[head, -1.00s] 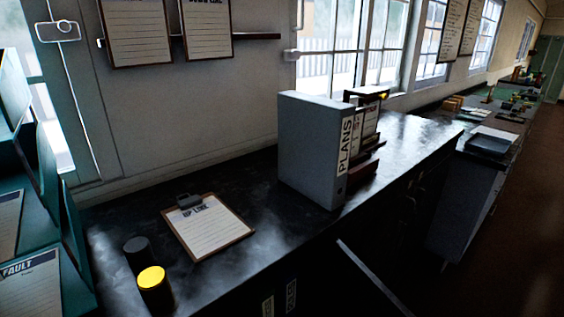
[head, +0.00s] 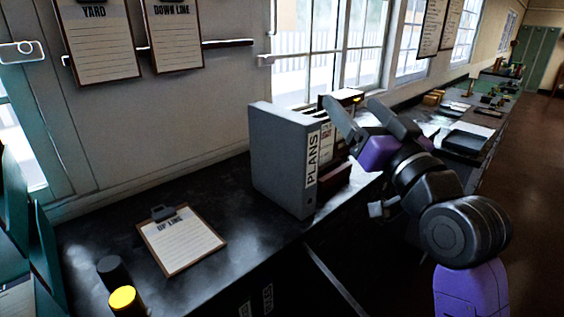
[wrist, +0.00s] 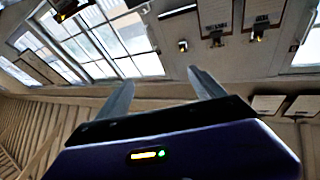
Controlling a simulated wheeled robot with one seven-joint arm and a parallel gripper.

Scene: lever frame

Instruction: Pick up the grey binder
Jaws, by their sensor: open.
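The grey binder (head: 280,160) stands upright on the dark counter in the head view. Its spine faces the front right and carries a white label reading PLANS. My gripper (head: 362,112) is open and empty, raised to the right of the binder and apart from it. Its two grey fingers point up and to the left. In the wrist view my gripper (wrist: 162,88) shows both fingers spread, with windows and wall beyond them. The binder does not show in the wrist view.
A clipboard (head: 183,240) lies on the counter (head: 215,195) left of the binder. A yellow-topped cylinder (head: 123,300) and a dark one (head: 112,270) stand at the front left. Wooden holders (head: 335,175) stand close behind the binder. Windows line the wall.

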